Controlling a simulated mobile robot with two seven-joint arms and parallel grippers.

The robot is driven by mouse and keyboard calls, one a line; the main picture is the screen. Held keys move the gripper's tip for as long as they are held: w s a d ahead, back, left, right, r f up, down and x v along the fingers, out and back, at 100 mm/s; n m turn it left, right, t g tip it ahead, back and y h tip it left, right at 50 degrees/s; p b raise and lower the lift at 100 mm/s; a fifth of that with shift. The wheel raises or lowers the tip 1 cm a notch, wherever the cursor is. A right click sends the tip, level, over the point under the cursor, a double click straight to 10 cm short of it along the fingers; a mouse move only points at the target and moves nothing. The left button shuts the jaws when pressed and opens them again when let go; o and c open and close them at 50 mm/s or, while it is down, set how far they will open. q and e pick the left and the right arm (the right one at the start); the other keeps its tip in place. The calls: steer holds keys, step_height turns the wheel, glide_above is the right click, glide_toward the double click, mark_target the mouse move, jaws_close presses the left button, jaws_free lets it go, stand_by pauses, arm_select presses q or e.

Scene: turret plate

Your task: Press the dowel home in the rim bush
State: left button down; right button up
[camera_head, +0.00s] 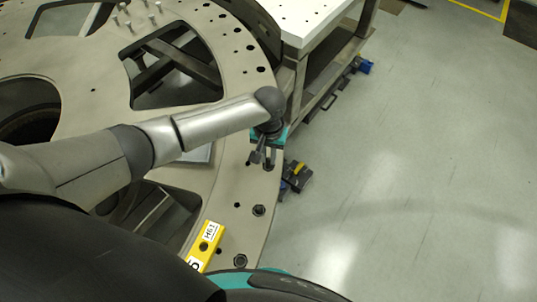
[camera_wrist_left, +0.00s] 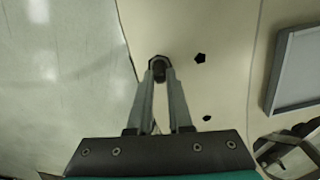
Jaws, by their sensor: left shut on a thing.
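The turret plate (camera_head: 228,200) is a large beige ring with big cut-outs. My left gripper (camera_head: 269,165) is over its outer rim, fingers pointing down. In the left wrist view the fingers (camera_wrist_left: 160,70) are close together at their tips, shut on a small dark dowel (camera_wrist_left: 160,74). A dark rim bush (camera_wrist_left: 157,59) shows around the fingertips near the plate edge. The fingers hide most of the dowel, so I cannot tell how deep it sits.
Two dark hex-shaped bushes (camera_head: 258,210) (camera_head: 240,261) and a yellow labelled block (camera_head: 206,246) are on the near rim. Several pale pins (camera_head: 137,16) stand on the far plate. A white-topped bench (camera_head: 305,18) stands beyond. A grey tray (camera_wrist_left: 297,68) lies right.

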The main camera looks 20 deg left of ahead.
arm_select(q)
steer(key=shift+s+f+b, duration=0.1)
steer(key=shift+f+b, duration=0.25)
steer(key=shift+f, duration=0.45)
stand_by(0.9)
steer(key=c, duration=0.9)
jaws_free()
steer(key=shift+r, duration=0.15)
step_height(320, 180, up, 7)
steer(key=p, duration=0.8)
